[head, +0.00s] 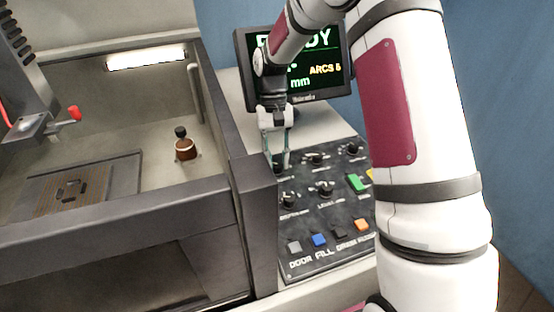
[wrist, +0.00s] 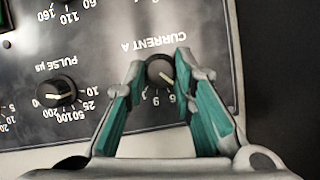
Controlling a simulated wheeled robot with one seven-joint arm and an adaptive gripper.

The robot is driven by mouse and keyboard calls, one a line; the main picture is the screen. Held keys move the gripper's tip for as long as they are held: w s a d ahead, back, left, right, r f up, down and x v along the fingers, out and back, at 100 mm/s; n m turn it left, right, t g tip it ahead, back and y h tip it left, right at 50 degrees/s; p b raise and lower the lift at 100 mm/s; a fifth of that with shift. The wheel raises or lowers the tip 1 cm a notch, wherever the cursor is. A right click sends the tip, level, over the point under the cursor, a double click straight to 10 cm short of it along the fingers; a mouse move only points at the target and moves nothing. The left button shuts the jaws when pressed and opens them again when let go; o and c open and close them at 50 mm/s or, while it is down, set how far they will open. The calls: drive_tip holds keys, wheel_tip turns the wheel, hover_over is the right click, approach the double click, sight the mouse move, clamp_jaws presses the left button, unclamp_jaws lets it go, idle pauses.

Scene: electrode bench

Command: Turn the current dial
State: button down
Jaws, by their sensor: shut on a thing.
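The current dial (wrist: 160,71) is a small black round knob with a pale pointer line, under the upside-down label "CURRENT A" in the wrist view.
Coloured buttons such as the blue one (head: 319,240) line the panel front.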

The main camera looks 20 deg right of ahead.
drive_tip(key=n, duration=0.2)
drive_tip(key=n+h, duration=0.1)
drive_tip(key=n, duration=0.1)
drive_tip(key=n+h, duration=0.1)
drive_tip(key=n, duration=0.1)
drive_tip(key=shift+a+n+t, duration=0.25)
drive_tip(key=shift+n+t, duration=0.05)
drive_tip(key=shift+h, duration=0.3)
drive_tip(key=c, duration=1.4)
unclamp_jaws()
drive_tip(key=shift+o, duration=0.2)
drive_tip(key=v, duration=1.2)
